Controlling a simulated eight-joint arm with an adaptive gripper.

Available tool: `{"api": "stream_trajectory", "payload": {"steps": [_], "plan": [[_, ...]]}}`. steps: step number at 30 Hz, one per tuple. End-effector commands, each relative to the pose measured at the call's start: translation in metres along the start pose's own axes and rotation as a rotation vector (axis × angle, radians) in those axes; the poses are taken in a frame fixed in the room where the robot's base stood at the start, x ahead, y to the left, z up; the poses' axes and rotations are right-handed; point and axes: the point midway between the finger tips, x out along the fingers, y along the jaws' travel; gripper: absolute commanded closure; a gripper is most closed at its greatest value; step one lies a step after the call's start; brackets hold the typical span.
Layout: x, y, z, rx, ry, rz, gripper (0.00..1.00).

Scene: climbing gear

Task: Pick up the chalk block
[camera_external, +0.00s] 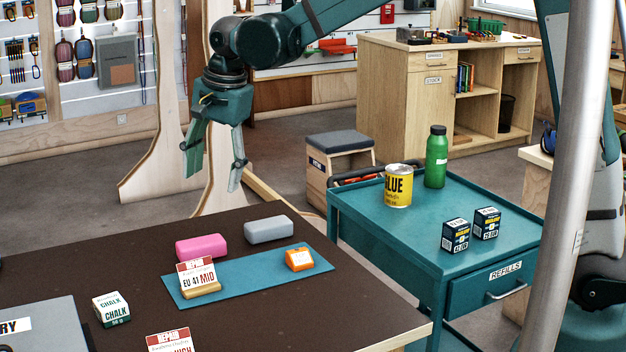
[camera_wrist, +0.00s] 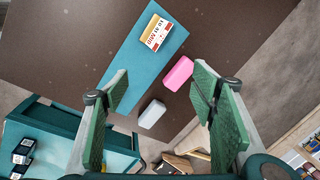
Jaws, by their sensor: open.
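The chalk block (camera_external: 111,309) is a small white and green box labelled CHALK on the dark table (camera_external: 300,318), at the table's front left in the external view. I cannot make it out in the wrist view. My gripper (camera_external: 211,172) hangs above and behind the table's far edge, open and empty, well away from the chalk block. In the wrist view its two green fingers (camera_wrist: 165,100) stand wide apart, with a pink block (camera_wrist: 178,73) and a grey block (camera_wrist: 152,114) seen below between them.
A blue mat (camera_external: 248,278) bears a sign on a wooden stand (camera_external: 198,277) and an orange block (camera_external: 299,259). A grey case (camera_external: 40,325) lies left of the chalk block, and another sign (camera_external: 169,341) stands in front.

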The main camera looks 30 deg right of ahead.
Motion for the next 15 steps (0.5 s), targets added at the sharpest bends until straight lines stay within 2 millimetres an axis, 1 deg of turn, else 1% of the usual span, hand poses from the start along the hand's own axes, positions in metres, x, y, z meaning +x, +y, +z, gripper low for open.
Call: {"api": "stream_trajectory", "payload": {"steps": [1, 3, 11, 15], "plan": [[0.007, -0.009, 0.009, 0.015, -0.003, 0.007, 0.43], [0.016, -0.019, 0.020, 0.041, -0.007, 0.018, 0.43], [0.052, -0.052, 0.063, 0.140, -0.014, 0.063, 0.43], [0.073, -0.068, 0.089, 0.191, -0.015, 0.086, 0.43]]}}
